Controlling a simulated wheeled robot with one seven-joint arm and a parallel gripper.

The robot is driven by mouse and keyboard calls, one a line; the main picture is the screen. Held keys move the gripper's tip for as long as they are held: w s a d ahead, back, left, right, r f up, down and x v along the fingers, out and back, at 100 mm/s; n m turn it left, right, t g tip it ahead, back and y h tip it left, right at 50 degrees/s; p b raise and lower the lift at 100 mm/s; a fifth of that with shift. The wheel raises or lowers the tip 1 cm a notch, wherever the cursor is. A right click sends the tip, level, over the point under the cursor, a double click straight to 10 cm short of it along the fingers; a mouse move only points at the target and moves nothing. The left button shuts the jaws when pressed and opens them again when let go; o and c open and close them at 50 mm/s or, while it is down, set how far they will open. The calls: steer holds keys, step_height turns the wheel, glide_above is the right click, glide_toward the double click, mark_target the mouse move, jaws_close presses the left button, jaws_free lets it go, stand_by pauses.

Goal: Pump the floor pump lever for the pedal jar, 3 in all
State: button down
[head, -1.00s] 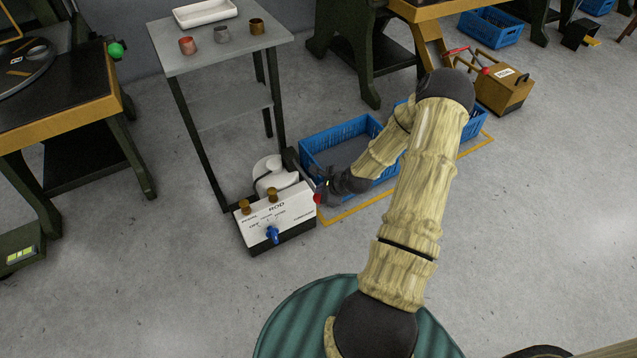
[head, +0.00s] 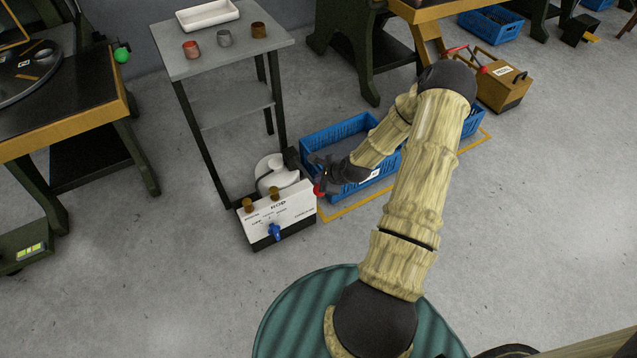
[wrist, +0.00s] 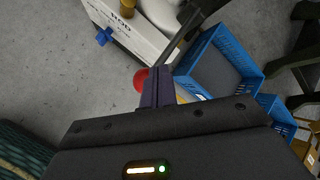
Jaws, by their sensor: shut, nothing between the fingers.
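The floor unit is a white-topped box (head: 283,213) marked ROD, with two brass knobs and a blue knob (head: 275,231). A white rounded jar or vessel (head: 278,177) stands behind it. A dark lever (wrist: 178,42) runs from beside the box toward my gripper. Its red ball end (head: 319,189) also shows in the wrist view (wrist: 140,79), just left of my fingers. My gripper (wrist: 157,85) is shut and empty, right at the lever's end. Whether the fingers touch the lever is unclear. In the head view my gripper (head: 327,174) is small and dark.
A blue crate (head: 338,132) stands close on the right, inside a yellow floor line. A grey table (head: 240,55) with a white tray and small metal cups stands behind the box. The floor in front is clear. A tan box (head: 505,92) sits far right.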

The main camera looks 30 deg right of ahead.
steer(key=shift+r, duration=0.1)
steer(key=r+p, duration=0.4)
steer(key=r, duration=0.1)
steer(key=shift+w+p, duration=0.35)
steer(key=shift+p, duration=0.05)
steer(key=shift+f, duration=0.1)
stand_by(2.4)
steer(key=s+a+r+n+g, duration=0.1)
steer(key=s+a+r+n, duration=0.4)
steer(key=r+n, duration=0.3)
steer(key=s+a+r+n+g+h, duration=0.1)
steer(key=s+a+r+n+g, duration=0.1)
steer(key=s+a+r+n, duration=0.3)
steer(key=s+a+r+n+g+h, duration=0.1)
steer(key=s+a+r+n, duration=0.4)
steer(key=s+r+n, duration=0.3)
step_height(320, 180, up, 4)
steer(key=n, duration=0.3)
steer(key=shift+a+r+g, duration=0.2)
steer(key=shift+a+g, duration=0.2)
steer(key=shift+w, duration=0.1)
